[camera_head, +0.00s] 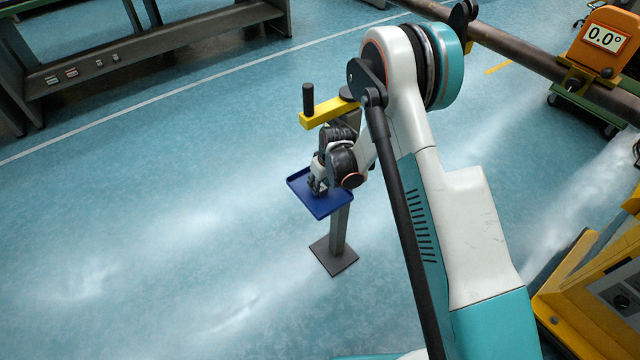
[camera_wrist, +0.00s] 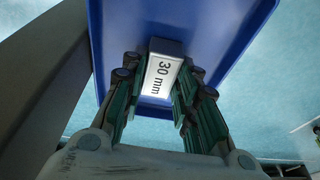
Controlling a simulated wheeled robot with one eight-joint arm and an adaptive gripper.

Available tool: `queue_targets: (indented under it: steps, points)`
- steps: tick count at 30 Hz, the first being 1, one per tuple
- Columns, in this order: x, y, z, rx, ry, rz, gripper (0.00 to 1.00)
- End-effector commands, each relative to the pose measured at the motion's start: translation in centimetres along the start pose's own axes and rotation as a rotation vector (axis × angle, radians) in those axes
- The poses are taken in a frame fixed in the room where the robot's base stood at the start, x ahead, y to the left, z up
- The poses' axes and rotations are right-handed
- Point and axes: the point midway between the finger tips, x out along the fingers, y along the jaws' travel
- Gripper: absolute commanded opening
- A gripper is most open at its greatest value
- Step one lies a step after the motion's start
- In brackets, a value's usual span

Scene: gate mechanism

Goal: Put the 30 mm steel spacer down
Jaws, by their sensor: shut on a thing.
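The 30 mm steel spacer (camera_wrist: 162,75) is a small grey block with a white "30 mm" label. In the wrist view it sits between the two green-padded fingers of my gripper (camera_wrist: 160,92), which is shut on it. Behind the spacer is the blue tray (camera_wrist: 225,50); I cannot tell whether the spacer touches its floor. In the head view my gripper (camera_head: 317,186) is over the blue tray (camera_head: 330,206), low to it, and the spacer is too small or hidden to make out.
The tray is fixed to a grey post (camera_head: 340,230) on a square base plate (camera_head: 334,255). A yellow crank with a black handle (camera_head: 308,100) stands just behind my gripper. The floor at left is clear.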

Motion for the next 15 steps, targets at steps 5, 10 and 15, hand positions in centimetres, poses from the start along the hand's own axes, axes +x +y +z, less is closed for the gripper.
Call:
queue_targets:
  steps: [5,10,15]
  points:
    - [0.23,0.02,0.08,0.0,0.0,0.0,0.32]
    - [0.21,0.02,0.09,0.0,0.0,0.0,0.48]
    - [0.21,0.02,0.09,0.0,0.0,0.0,0.48]
